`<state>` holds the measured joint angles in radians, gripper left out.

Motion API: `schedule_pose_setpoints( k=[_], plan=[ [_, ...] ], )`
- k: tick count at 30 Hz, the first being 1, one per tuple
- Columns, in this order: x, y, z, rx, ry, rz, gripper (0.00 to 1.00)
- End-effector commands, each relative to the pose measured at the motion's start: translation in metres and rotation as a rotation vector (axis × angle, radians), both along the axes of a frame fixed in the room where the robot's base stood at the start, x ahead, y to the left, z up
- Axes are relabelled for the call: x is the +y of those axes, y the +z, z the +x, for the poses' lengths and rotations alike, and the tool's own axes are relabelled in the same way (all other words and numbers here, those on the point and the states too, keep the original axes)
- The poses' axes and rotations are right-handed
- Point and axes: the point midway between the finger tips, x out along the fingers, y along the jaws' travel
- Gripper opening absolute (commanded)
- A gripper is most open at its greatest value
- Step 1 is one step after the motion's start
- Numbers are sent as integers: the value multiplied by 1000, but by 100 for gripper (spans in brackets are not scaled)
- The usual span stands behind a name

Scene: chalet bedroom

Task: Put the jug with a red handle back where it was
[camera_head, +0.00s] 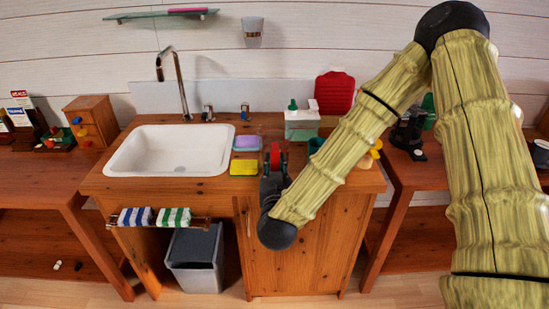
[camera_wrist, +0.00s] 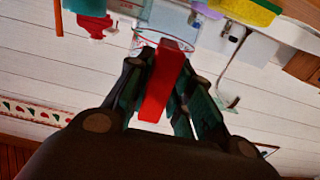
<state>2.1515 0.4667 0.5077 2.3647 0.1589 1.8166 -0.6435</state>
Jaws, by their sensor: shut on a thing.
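My gripper (camera_head: 275,172) is over the front of the wooden washstand counter, to the right of the sink. It is shut on the red handle of the jug (camera_head: 275,154). In the wrist view the red handle (camera_wrist: 161,85) stands between the two dark fingers of my gripper (camera_wrist: 162,92). Beyond it a clear, curved rim shows faintly, seemingly the jug's see-through body. In the head view that body cannot be made out. I cannot tell whether the jug touches the counter.
The white sink (camera_head: 170,150) is left of my gripper. A purple dish (camera_head: 247,142) and a yellow sponge (camera_head: 243,167) lie close by on the left. A teal cup (camera_head: 315,145) is on the right.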

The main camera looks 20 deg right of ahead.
Motion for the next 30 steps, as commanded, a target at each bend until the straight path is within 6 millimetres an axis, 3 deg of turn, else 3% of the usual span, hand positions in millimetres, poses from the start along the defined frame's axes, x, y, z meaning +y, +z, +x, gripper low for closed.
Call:
schedule_pose_setpoints(
  k=[6,12,20,30],
  plan=[
    [-13,-2,43,-2,-3,0,0],
    [-21,-6,72,-2,-1,0,0],
    [-26,-7,89,-2,-2,0,0],
    [-25,-40,88,0,0,0,0]
  ],
)
